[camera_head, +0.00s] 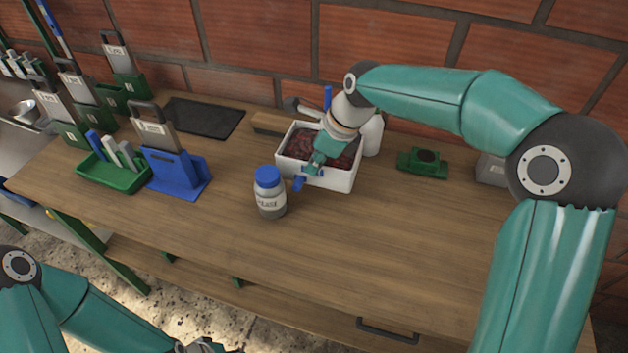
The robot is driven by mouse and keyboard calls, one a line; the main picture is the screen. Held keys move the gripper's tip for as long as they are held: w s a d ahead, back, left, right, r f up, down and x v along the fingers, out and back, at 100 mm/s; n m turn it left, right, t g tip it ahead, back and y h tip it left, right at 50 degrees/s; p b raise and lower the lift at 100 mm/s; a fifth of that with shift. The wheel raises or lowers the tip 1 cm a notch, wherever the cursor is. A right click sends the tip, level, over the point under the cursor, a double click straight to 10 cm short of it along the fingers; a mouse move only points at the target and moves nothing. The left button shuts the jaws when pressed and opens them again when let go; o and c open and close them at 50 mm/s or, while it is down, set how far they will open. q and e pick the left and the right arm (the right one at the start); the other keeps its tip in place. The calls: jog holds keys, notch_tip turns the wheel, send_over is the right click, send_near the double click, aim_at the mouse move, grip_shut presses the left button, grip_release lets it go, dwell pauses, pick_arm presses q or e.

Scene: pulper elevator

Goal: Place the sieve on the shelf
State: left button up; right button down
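My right gripper (306,177) is at the front wall of a white box (335,181) filled with dark red pieces. Its blue tip (299,184) hangs just outside that wall, and its finger opening is too small to read. My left gripper (208,346) is partly visible at the bottom edge, away from the table; its fingers are mostly cut off. I cannot clearly identify a sieve. Labelled, handled plates stand in holders at the left, one in a blue holder (178,175). A lower shelf (195,292) shows under the tabletop.
A blue-capped jar (269,193) stands left of the box. A green tray (112,175) holds several tools. A black mat (204,118) lies at the back, and a small green device (422,160) sits at the right. The wooden tabletop (350,250) is clear at the front.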

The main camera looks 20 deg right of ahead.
aim_at(312, 184)
jog(key=shift+f, duration=2.65)
jog(key=c, duration=1.3)
grip_release()
